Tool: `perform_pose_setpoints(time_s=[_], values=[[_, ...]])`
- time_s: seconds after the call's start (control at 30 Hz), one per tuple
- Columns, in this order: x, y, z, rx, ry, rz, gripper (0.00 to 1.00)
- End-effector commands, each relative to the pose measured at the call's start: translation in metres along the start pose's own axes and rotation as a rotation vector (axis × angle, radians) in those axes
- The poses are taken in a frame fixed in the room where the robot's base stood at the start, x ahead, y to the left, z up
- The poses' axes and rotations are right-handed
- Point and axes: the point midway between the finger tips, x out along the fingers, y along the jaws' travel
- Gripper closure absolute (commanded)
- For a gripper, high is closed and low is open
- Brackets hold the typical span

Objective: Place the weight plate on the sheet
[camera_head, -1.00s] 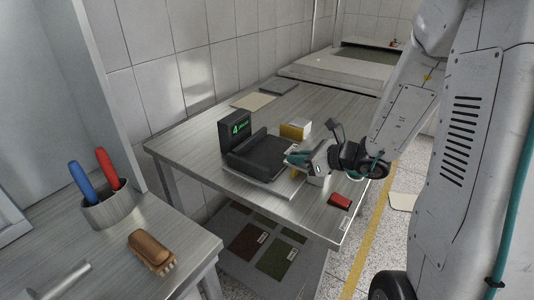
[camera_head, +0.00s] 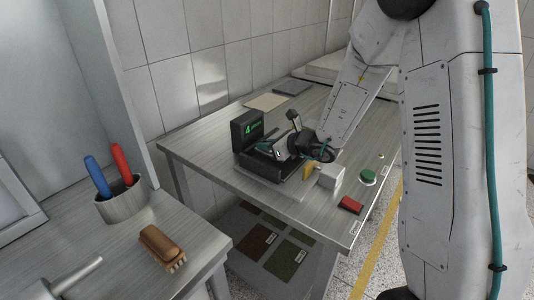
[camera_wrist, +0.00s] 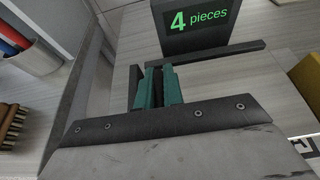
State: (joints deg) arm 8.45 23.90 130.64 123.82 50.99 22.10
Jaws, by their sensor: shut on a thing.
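A cream sheet (camera_head: 265,102) lies flat toward the back of the metal table. A flat grey plate (camera_head: 292,87), perhaps the weight plate, lies just beyond it. My gripper (camera_head: 264,147) is low over the dark tray (camera_head: 248,161) in front of the "4 pieces" display (camera_head: 248,128). In the wrist view its teal fingers (camera_wrist: 157,88) are close together and point down toward the tray. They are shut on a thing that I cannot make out. The tray floor looks light grey there. My wrist hides part of the tray in the head view.
A yellow block (camera_head: 308,172) and a white block (camera_head: 331,176) stand right of the tray. A green button (camera_head: 368,176) and red block (camera_head: 350,205) lie near the table's right edge. A cup (camera_head: 122,203) with two handles and a brush (camera_head: 160,246) are on the nearer bench.

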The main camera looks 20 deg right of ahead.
Motion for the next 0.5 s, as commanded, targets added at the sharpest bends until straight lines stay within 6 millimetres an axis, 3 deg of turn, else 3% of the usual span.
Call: perform_pose_setpoints(time_s=[0.23, 0.5], values=[[0.011, 0.000, -0.026, 0.000, -0.001, 0.000, 1.00], [0.011, -0.001, -0.028, -0.002, -0.003, -0.001, 1.00]])
